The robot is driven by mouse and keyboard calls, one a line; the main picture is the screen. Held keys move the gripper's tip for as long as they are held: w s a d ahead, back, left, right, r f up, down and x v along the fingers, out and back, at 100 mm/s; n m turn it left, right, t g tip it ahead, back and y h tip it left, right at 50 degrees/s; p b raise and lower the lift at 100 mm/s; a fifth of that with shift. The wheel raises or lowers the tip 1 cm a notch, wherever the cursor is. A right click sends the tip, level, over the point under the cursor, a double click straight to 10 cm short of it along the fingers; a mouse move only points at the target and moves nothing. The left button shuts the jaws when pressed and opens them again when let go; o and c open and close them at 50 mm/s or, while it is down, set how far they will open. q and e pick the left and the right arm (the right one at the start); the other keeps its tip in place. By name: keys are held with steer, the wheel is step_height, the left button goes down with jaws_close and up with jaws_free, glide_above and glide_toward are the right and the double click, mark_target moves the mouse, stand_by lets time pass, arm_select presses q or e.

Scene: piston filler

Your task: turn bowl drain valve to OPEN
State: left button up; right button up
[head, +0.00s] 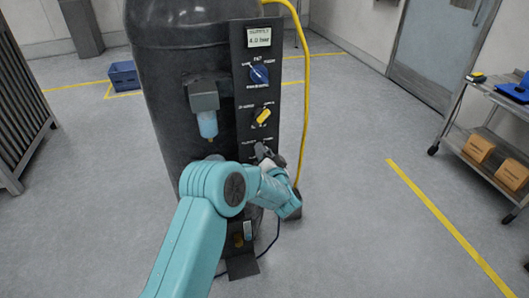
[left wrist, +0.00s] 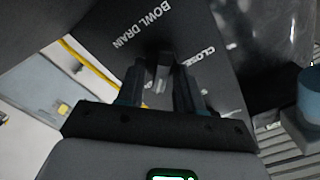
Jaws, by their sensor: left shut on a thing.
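The bowl drain valve's grey handle (left wrist: 162,76) sits on the dark panel (left wrist: 215,45) in the left wrist view, between the lettering BOWL DRAIN and CLOSED. My left gripper (left wrist: 160,84) is shut on this handle, one finger on each side. The OPEN mark is not visible. In the head view my left gripper (head: 266,155) is at the lower part of the black panel (head: 241,95), below the yellow knob (head: 263,115). My arm and gripper hide most of the valve there. My right gripper is not in view.
The panel stands on a large black tank (head: 160,70). A blue knob (head: 259,74) and a 4.0 bar display (head: 259,37) are above. A filter bowl (head: 208,124) hangs left of the panel, a yellow hose (head: 306,80) runs right. A cart (head: 480,125) stands far right.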

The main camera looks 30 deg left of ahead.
arm_select(q)
steer(key=shift+a+f, duration=0.1)
stand_by(0.3)
steer(key=o, duration=1)
steer(key=b+v, duration=0.1)
steer(key=v, duration=1.5)
steer(key=shift+b, duration=0.3)
steer(key=shift+s+d, duration=0.1)
steer(key=shift+d, duration=0.1)
